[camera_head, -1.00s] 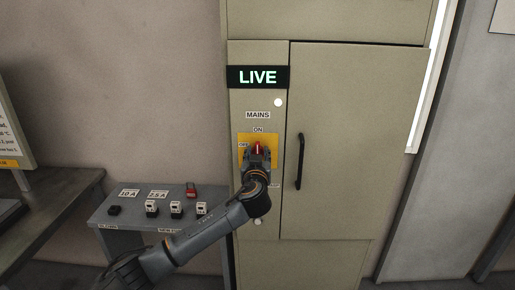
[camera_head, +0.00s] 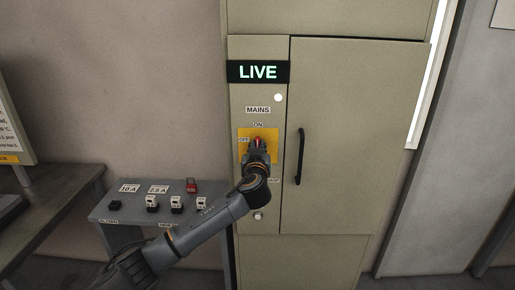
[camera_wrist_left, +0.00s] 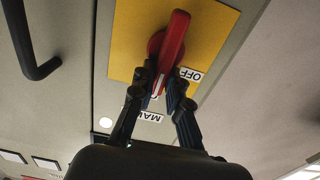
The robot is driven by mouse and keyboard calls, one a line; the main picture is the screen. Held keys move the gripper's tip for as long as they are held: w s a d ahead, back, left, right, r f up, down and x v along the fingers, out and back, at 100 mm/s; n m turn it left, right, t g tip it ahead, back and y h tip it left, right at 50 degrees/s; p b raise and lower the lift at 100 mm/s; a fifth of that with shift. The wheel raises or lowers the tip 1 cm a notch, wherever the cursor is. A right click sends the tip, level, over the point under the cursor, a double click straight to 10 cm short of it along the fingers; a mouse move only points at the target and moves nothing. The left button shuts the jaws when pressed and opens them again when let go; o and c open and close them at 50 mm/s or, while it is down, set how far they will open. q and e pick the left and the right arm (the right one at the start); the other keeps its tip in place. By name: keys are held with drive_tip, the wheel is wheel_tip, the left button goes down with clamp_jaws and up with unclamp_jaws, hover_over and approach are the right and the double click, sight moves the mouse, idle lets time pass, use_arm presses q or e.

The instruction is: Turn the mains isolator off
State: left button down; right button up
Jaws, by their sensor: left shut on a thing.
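The mains isolator has a red handle (camera_head: 257,142) on a yellow plate (camera_head: 272,134), below the MAINS and ON labels on the cabinet. The OFF label is at the plate's left. In the left wrist view, which is upside down, the red handle (camera_wrist_left: 174,38) crosses the yellow plate (camera_wrist_left: 135,30). My left gripper (camera_head: 257,148) is on the handle from the front. In the wrist view its fingers (camera_wrist_left: 164,84) are shut around the handle's ON-side end. The handle points near ON, slightly tilted. The LIVE sign (camera_head: 258,72) is lit green. My right gripper is out of view.
The grey cabinet door (camera_head: 355,130) with a black pull handle (camera_head: 300,157) is right of the isolator. A small grey bench (camera_head: 130,213) with several padlock-like items stands lower left, behind my arm. A dark table (camera_head: 50,205) is at far left.

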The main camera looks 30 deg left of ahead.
use_arm(q)
drive_tip(key=shift+s+a+f+n+b, duration=0.2)
drive_tip(key=shift+a+f+n+b, duration=0.15)
drive_tip(key=shift+n+b, duration=2.05)
drive_tip(key=shift+s+a+f+n+b, duration=0.25)
drive_tip(key=shift+n+b, duration=1)
drive_tip(key=shift+n, duration=2.3)
drive_tip(key=shift+s+a+f+n+b, duration=0.1)
drive_tip(key=shift+a+f+n+b, duration=0.35)
drive_tip(key=shift+n+b, duration=1.95)
drive_tip(key=shift+d+f+n+p, duration=0.1)
drive_tip(key=shift+n+p, duration=0.45)
drive_tip(key=shift+n, duration=0.1)
drive_tip(key=c, duration=1.3)
unclamp_jaws()
